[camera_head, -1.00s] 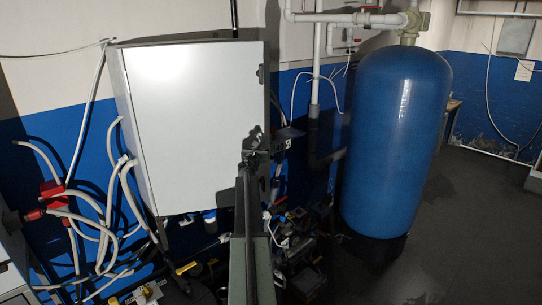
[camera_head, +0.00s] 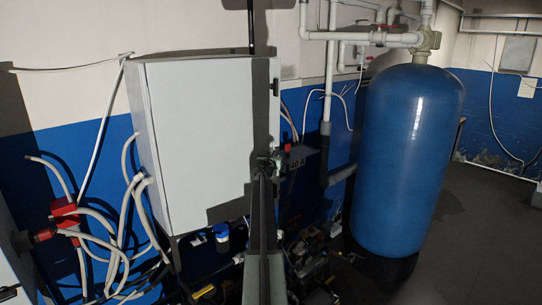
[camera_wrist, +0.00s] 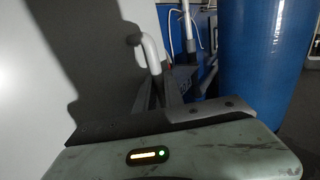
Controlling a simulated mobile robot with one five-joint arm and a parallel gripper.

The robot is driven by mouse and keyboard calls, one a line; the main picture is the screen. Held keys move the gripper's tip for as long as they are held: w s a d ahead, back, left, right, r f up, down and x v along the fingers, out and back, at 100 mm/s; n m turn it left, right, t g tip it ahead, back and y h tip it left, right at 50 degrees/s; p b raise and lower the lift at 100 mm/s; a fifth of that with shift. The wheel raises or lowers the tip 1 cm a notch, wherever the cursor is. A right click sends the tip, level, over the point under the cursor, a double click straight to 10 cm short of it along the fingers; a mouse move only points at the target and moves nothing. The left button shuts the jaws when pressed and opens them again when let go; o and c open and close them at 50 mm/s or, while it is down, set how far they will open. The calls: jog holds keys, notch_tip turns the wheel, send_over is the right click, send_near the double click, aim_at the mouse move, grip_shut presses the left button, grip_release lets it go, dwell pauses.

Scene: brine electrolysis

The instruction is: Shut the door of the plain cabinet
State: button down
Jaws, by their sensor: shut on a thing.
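The plain cabinet (camera_head: 146,125) hangs on the wall at left of centre in the head view. Its pale door (camera_head: 205,130) faces me and looks shut or nearly so; I cannot tell whether a small gap remains. A dark fitting (camera_head: 275,87) sits high on the door's right edge. My gripper (camera_head: 267,164) is at the lower right part of the door. In the wrist view my gripper (camera_wrist: 168,88) is shut on a pale curved handle (camera_wrist: 151,52) with a dark mount at its upper end. The exact contact is dark and partly hidden by the fingers.
A tall blue tank (camera_head: 408,160) stands to the right. Pale pipes (camera_head: 330,90) run between cabinet and tank. Loose hoses and red fittings (camera_head: 62,212) are at the left. Clutter (camera_head: 310,260) lies on the floor below. Dark floor (camera_head: 480,240) is clear at the right.

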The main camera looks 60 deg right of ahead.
jog(key=c, duration=1.5)
grip_release()
jog(key=shift+s+d, duration=0.3)
jog(key=shift+s, duration=0.15)
jog(key=shift+o, duration=0.2)
jog(key=shift+w+a, duration=0.2)
jog(key=shift+w, duration=0.25)
jog(key=v, duration=0.7)
jog(key=shift+s+a, duration=0.25)
jog(key=shift+a, duration=0.1)
